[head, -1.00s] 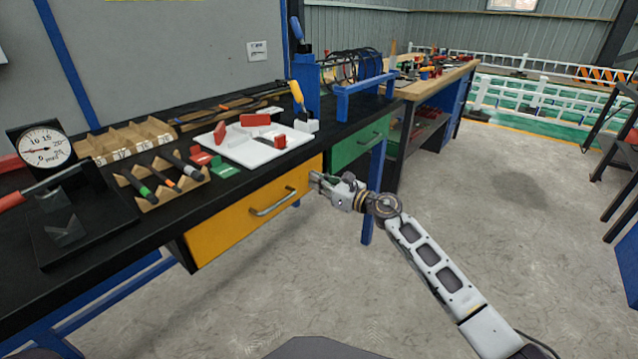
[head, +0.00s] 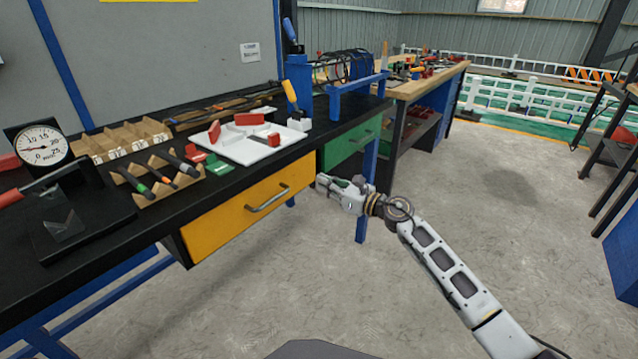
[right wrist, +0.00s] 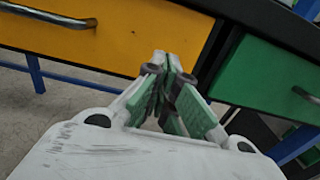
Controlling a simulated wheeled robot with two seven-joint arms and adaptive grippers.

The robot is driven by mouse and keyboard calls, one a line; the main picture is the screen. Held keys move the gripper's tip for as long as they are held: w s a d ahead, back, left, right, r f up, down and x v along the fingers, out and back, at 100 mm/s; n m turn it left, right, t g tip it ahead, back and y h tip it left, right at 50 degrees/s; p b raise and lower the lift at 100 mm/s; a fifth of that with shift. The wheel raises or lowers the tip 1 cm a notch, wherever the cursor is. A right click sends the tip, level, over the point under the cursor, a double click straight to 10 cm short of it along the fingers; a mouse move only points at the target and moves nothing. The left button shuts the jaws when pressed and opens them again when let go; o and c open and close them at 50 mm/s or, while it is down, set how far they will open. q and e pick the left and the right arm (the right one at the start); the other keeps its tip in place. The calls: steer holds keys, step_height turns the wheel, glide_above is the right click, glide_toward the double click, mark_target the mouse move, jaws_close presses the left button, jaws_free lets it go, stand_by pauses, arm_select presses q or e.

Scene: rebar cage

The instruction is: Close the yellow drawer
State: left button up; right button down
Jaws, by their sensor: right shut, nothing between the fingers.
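The yellow drawer (head: 225,222) sits under the black bench top, with a grey bar handle (head: 267,200) on its front. Its front looks close to the bench edge; I cannot tell whether a small gap is left. My right gripper (head: 321,183) is shut and empty, just off the right end of the yellow front. In the right wrist view its fingertips (right wrist: 168,62) meet in front of the yellow front (right wrist: 120,45), near its right edge. They look apart from it, though contact is hard to judge. My left gripper is not in view.
A green drawer (head: 350,145) is right of the yellow one, with a blue bench leg (head: 370,195) near my right gripper. The bench top holds a gauge (head: 42,146), a white tray (head: 250,155) and tool racks.

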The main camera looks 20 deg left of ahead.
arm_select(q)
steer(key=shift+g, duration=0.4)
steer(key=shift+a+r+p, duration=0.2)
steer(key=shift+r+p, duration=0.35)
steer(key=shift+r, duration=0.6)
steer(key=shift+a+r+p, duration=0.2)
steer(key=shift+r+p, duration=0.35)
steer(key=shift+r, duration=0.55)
arm_select(e)
steer(key=v, duration=0.8)
steer(key=shift+d, duration=0.35)
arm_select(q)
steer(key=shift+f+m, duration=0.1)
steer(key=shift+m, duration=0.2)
arm_select(e)
steer(key=shift+s+m, duration=0.1)
steer(key=shift+m, duration=0.2)
